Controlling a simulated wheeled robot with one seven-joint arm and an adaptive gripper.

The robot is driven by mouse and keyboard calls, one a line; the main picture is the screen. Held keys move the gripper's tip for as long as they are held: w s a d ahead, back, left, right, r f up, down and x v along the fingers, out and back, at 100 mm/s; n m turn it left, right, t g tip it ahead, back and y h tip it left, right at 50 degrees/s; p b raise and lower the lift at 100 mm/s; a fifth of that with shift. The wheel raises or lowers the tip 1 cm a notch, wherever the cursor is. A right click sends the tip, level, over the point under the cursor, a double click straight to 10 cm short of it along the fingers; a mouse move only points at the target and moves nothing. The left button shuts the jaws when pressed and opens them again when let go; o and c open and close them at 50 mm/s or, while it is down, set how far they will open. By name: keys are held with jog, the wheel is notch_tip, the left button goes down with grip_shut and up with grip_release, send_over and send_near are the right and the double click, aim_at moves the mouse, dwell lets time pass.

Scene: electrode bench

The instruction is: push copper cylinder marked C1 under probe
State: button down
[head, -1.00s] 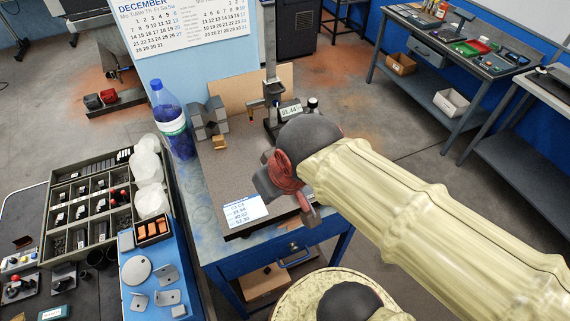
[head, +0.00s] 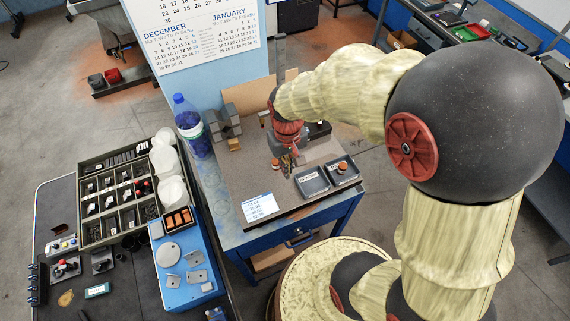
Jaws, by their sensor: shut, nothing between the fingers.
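My gripper (head: 288,166) points down at the granite plate (head: 250,180), close in front of the gauge stand (head: 282,60). Its fingers look shut and empty. A small reddish piece (head: 275,163) stands on the plate just left of the fingertips; I cannot tell whether they touch, and no C1 mark is readable. An orange-copper round piece (head: 342,166) sits in the right of two dark trays. The probe is hidden behind my wrist and arm; only the upper column of its stand shows clearly.
Dark labelled trays (head: 312,187) lie at the plate's right front. A white readout card (head: 260,207) lies at the front left. Grey blocks (head: 226,120), a small brass-coloured block (head: 234,145) and a blue bottle (head: 190,125) stand at the left. The plate's left middle is clear.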

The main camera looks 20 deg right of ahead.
aim_at(282, 176)
notch_tip(282, 176, down, 8)
jog(key=shift+f, duration=0.1)
jog(key=w, duration=0.3)
jog(key=shift+f+p, duration=0.2)
jog(key=shift+p, duration=0.2)
jog(key=shift+w, duration=0.55)
jog(key=w+b, duration=0.1)
jog(key=w, duration=0.7)
jog(key=shift+d, duration=0.1)
jog(key=shift+s, duration=0.15)
